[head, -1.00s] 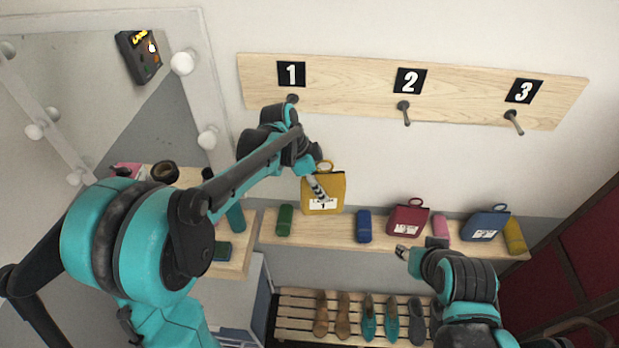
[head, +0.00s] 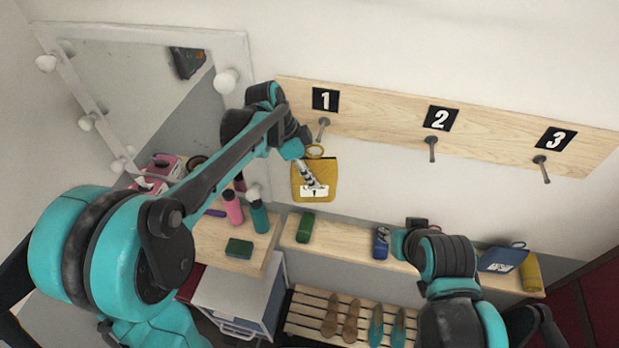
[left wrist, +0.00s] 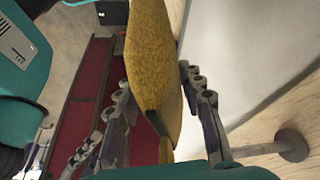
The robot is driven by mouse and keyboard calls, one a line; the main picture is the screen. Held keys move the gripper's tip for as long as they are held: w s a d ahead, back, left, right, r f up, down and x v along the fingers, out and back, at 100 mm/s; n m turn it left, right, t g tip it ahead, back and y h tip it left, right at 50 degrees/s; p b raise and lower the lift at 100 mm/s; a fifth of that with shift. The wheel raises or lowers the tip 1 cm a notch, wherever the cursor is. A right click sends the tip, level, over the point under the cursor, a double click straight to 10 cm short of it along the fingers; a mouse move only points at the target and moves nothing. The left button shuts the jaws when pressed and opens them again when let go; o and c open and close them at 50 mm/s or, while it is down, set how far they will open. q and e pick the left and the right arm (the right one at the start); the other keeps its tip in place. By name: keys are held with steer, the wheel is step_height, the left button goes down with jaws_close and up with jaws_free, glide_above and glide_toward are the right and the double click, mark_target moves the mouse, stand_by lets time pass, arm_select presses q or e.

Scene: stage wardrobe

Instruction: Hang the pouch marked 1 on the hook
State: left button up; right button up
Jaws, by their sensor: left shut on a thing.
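The yellow pouch (head: 327,181), with a white label and a loop on top, hangs in the air in front of the wall. My left gripper (head: 310,176) is shut on it from the front. In the left wrist view the pouch (left wrist: 152,65) is between the two fingers of the gripper (left wrist: 160,100). The hook under sign 1 (head: 323,128) is a metal peg on the wooden board. The pouch's loop is just below that hook and a little left of it, apart from it. The hook (left wrist: 288,146) also shows at the lower right in the left wrist view. My right gripper's fingers do not show.
Hooks 2 (head: 432,146) and 3 (head: 542,165) are empty. Below, the shelf (head: 345,240) holds a green case, a blue case, a blue pouch (head: 503,259) and a yellow case. My right arm covers part of the shelf. Bottles stand at the left.

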arm_select(q)
steer(key=w+d+f, duration=0.1)
steer(key=w, duration=0.6)
steer(key=shift+w+d+f+b, duration=0.2)
steer(key=shift+d+f+b, duration=0.1)
steer(key=shift+b, duration=0.1)
stand_by(0.3)
steer(key=shift+r, duration=0.1)
stand_by(0.5)
steer(key=o, duration=1.3)
steer(key=shift+s, duration=0.1)
